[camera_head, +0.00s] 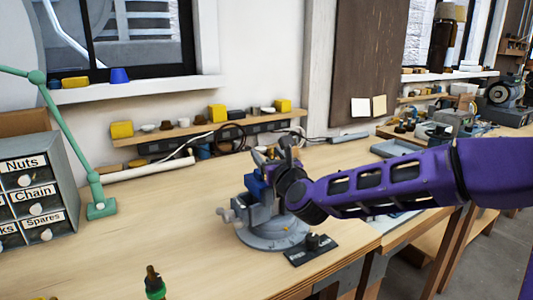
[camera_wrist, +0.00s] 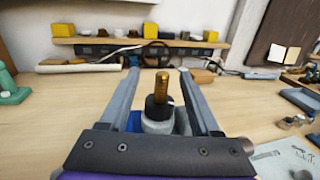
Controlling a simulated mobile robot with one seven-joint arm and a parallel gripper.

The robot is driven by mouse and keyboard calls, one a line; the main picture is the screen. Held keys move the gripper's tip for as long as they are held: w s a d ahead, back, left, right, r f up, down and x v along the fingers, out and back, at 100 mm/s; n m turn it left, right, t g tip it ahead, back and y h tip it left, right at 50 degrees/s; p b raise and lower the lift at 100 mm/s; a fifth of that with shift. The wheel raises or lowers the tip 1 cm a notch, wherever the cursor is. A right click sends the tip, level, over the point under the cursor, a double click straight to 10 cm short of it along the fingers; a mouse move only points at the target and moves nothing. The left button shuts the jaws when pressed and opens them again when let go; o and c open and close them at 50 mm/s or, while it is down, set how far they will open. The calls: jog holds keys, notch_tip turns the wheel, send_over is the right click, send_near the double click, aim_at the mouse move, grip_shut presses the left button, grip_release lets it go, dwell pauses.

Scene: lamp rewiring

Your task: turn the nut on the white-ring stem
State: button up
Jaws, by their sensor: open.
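My gripper (camera_wrist: 158,72) is open, with one finger on each side of an upright stem (camera_wrist: 162,84) in the wrist view. The stem has a brass threaded top, a black collar (camera_wrist: 157,107) and a pale ring (camera_wrist: 158,126) below. Gaps show between both fingers and the brass top. I cannot clearly make out a separate nut. Another stem, with a green ring (camera_head: 155,288), stands at the front edge of the picture.
A small black plate (camera_head: 312,248) lies by the vise base. A labelled drawer cabinet (camera_head: 40,190) and a green lamp arm (camera_head: 98,207) stand at left. A shelf (camera_head: 205,127) with yellow blocks runs along the wall. The bench left of the vise is mostly clear.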

grip_shut()
dwell(0.3)
jog(key=shift+m+h, duration=0.3)
jog(key=shift+h, duration=0.1)
